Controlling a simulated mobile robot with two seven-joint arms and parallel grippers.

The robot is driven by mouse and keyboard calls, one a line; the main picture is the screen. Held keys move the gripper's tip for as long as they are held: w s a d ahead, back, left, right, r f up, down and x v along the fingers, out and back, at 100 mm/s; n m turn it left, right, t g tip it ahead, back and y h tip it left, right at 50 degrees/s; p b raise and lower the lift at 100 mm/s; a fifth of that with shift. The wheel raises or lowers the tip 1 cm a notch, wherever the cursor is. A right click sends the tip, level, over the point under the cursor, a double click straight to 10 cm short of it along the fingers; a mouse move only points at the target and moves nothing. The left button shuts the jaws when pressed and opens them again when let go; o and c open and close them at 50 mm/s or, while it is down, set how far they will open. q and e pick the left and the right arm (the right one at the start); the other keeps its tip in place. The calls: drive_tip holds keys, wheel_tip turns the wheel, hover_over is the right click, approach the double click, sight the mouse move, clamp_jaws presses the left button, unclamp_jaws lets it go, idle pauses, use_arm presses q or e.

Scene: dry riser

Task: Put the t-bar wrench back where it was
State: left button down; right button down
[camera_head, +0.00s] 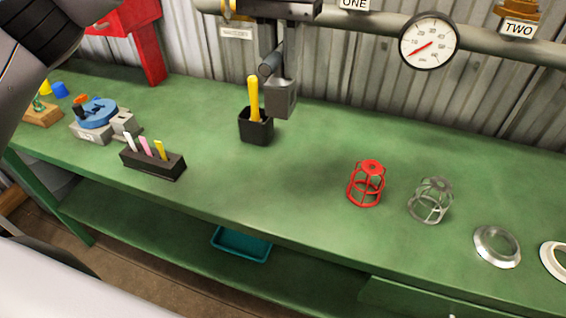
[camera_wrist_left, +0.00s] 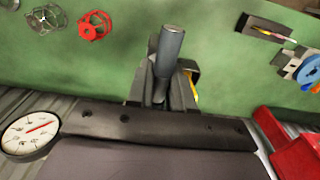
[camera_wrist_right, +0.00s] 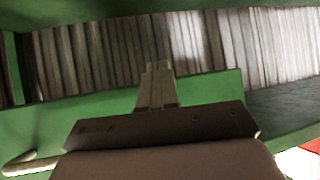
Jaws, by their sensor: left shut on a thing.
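My left gripper (camera_head: 283,97) is shut on a dark grey round bar (camera_head: 270,63), the visible part of the t-bar wrench, above the bench behind the black holder. In the left wrist view the bar (camera_wrist_left: 170,45) sticks out from between the fingers (camera_wrist_left: 162,80); the rest of the wrench is hidden. A black holder (camera_head: 256,130) with a yellow-handled tool (camera_head: 254,95) stands on the bench just left of the gripper. My right gripper (camera_wrist_right: 157,88) shows only in its own wrist view, fingers together and empty, facing corrugated wall.
The green bench (camera_head: 300,165) is clear in the middle. A red cage (camera_head: 367,184), a grey cage (camera_head: 431,200) and metal rings (camera_head: 497,247) lie right. A pen block (camera_head: 152,163) and blue-topped vice (camera_head: 97,115) stand left. A pipe with a gauge (camera_head: 429,42) runs behind.

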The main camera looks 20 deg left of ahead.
use_arm(q)
wheel_tip(320, 180, down, 17)
drive_tip(key=shift+f+b, duration=0.2)
drive_tip(key=shift+b, duration=0.15)
drive_tip(key=shift+f, duration=0.2)
drive_tip(key=c, duration=1)
unclamp_jaws()
drive_tip(key=shift+r, duration=0.1)
drive_tip(key=shift+r, duration=0.1)
